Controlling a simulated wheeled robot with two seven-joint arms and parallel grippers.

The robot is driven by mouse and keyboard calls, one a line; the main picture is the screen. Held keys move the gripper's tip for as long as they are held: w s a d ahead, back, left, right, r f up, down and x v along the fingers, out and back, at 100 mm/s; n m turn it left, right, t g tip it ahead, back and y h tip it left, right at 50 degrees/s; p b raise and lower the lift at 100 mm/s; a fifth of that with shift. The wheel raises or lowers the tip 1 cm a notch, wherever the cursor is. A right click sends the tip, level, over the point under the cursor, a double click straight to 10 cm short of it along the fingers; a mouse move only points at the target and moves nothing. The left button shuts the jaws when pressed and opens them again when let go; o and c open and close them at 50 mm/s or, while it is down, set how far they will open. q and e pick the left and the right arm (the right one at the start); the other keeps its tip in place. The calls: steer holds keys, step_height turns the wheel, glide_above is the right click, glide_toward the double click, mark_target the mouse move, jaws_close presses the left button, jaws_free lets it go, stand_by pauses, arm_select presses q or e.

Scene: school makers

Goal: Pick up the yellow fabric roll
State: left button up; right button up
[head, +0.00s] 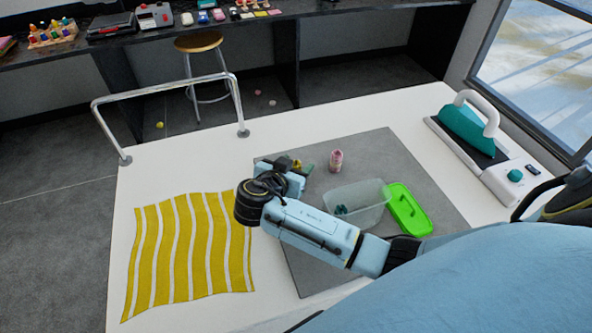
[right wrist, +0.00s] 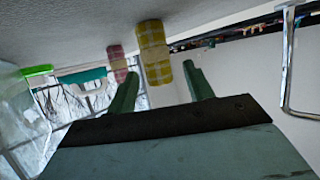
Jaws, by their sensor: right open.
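The yellow fabric roll (right wrist: 154,52) has a checked pattern and shows large in the right wrist view, ahead of and between my right gripper's fingers (right wrist: 160,72). The fingers are spread open with nothing held. In the head view, the yellow roll (head: 297,163) is a small yellow patch on the grey mat, mostly hidden by my right gripper (head: 301,170). A pink patterned roll (head: 336,160) stands to its right, and also shows beside it in the wrist view (right wrist: 118,63). My left gripper is not in view.
A clear bin (head: 358,203) with dark green items and a green lid (head: 408,208) lie on the grey mat (head: 395,160). Yellow striped fabric (head: 190,250) lies flat at left. A teal iron (head: 466,128) stands at right. A metal rail (head: 165,90) edges the table's far left.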

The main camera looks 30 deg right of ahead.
steer(key=shift+x, duration=1.2)
steer(key=c, duration=1.1)
